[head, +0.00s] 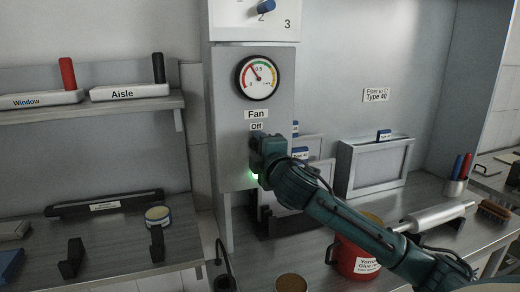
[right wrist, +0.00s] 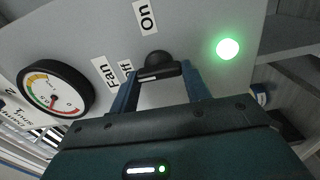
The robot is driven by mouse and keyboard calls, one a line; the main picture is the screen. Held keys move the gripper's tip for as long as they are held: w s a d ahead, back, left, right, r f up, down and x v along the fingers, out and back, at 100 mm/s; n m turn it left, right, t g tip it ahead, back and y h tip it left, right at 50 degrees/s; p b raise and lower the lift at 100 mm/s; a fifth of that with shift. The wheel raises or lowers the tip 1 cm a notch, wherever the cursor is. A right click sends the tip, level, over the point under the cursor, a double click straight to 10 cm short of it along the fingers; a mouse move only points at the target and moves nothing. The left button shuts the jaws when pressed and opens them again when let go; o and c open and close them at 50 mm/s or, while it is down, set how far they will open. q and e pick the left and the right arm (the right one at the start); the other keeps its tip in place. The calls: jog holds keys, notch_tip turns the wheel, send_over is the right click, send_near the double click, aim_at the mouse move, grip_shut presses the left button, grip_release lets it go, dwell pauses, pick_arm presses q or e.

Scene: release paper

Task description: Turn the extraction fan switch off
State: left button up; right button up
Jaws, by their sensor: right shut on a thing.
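The fan switch (right wrist: 158,64) is a dark knob on a grey panel, beside labels reading Fan, Off and On in the right wrist view. My right gripper (right wrist: 160,88) has its two blue fingers on either side of the knob and is shut on it. In the head view my right gripper (head: 258,150) is against the panel just below the Off label (head: 256,127) and hides the switch. A green light (right wrist: 228,49) glows beside the switch; its glow also shows below the gripper in the head view (head: 254,176). My left gripper is not in view.
A round gauge (head: 258,77) sits above the Fan label, and a blue knob (head: 265,8) higher up. A red bucket (head: 350,262) stands under my right forearm. A grey framed filter (head: 375,168) stands at right.

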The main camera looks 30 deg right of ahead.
jog(key=shift+n, duration=0.4)
jog(key=o, duration=1)
